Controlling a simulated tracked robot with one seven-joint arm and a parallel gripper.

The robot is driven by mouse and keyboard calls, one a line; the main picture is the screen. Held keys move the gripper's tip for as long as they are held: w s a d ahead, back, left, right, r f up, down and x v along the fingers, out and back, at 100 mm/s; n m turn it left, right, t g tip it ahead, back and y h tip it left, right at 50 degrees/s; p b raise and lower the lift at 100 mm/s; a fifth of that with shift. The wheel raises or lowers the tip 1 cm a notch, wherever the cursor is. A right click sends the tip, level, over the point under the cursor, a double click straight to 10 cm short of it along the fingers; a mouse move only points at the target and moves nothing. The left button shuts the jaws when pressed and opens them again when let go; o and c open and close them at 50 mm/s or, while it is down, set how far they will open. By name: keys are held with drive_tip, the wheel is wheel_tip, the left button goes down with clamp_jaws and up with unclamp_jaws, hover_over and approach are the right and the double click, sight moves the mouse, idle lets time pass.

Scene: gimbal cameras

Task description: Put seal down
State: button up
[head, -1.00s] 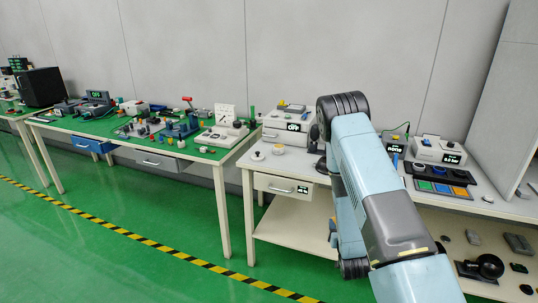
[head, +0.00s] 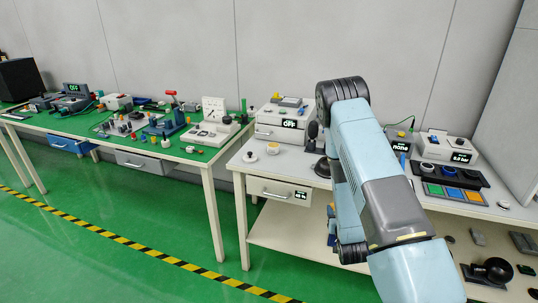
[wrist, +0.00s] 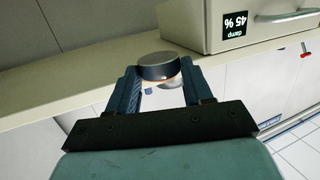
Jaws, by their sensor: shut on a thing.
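In the wrist view, a short round piece with a dark top and a lighter rim, which I take to be the seal (wrist: 158,66), sits between the fingertips of my gripper (wrist: 160,76). My gripper is shut on it. The piece is held out over the pale surface near the drawer unit with a "45 % damp" display. In the head view my arm hides the gripper and the piece.
A green-topped table (head: 75,124) with many devices stands left. My arm covers the bench's middle.

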drive_tip(key=shift+w+a+r, duration=0.1)
drive_tip(key=shift+w+a, duration=0.05)
drive_tip(key=shift+a, duration=0.25)
